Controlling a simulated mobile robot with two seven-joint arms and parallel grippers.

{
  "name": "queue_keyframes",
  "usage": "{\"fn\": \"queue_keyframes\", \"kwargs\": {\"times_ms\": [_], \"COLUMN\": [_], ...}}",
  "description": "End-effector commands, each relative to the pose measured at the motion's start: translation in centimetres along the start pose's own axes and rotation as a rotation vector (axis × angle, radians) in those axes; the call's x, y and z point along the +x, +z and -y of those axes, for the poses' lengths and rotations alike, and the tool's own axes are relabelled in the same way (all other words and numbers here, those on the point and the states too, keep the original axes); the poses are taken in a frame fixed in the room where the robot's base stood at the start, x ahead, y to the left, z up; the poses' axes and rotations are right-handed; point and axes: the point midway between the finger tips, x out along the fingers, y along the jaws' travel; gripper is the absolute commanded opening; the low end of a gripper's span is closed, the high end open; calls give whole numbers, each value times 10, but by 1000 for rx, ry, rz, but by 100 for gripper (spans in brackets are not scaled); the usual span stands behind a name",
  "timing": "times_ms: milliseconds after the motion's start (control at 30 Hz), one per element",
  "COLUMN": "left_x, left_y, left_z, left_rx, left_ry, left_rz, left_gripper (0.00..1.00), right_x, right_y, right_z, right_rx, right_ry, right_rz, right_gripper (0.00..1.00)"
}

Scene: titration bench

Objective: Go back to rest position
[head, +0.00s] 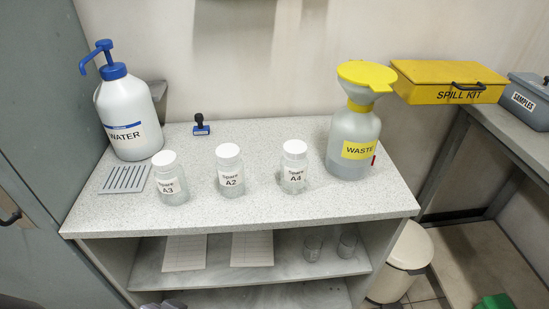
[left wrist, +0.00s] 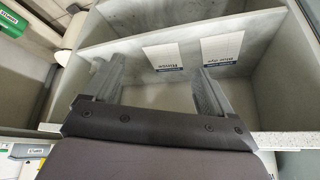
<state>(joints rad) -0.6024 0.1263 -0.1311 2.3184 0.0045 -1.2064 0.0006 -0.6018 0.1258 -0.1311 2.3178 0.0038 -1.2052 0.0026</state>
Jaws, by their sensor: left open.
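The bench top (head: 265,205) holds a water bottle (head: 125,112), three white-capped spare jars, A3 (head: 171,183), A2 (head: 230,175) and A4 (head: 293,172), and a waste bottle (head: 352,130) with a yellow funnel (head: 367,75).
Sheets (head: 184,252) and small glasses (head: 347,243) are on the shelf below. A bin (head: 403,262) stands at right, near a yellow spill kit (head: 450,82) and a samples box (head: 527,100).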

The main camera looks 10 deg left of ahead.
Motion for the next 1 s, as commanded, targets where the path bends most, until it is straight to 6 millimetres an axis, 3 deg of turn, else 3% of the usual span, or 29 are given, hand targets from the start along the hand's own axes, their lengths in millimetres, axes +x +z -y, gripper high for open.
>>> {"fn": "queue_keyframes", "kwargs": {"times_ms": [233,500,1000], "left_x": [15,22,23], "left_y": [-17,-24,-24], "left_z": [-7,-12,-14], "left_rx": [5,4,3], "left_ry": [18,33,37], "left_rz": [-196,-387,-432], "left_gripper": [85,85,85], "right_x": [15,22,22], "right_y": [-17,-23,-24], "right_z": [7,13,14], "right_rx": [-6,-6,-5], "right_ry": [-19,-35,-38], "right_rz": [-195,-386,-430], "right_gripper": [100,100,100]}}
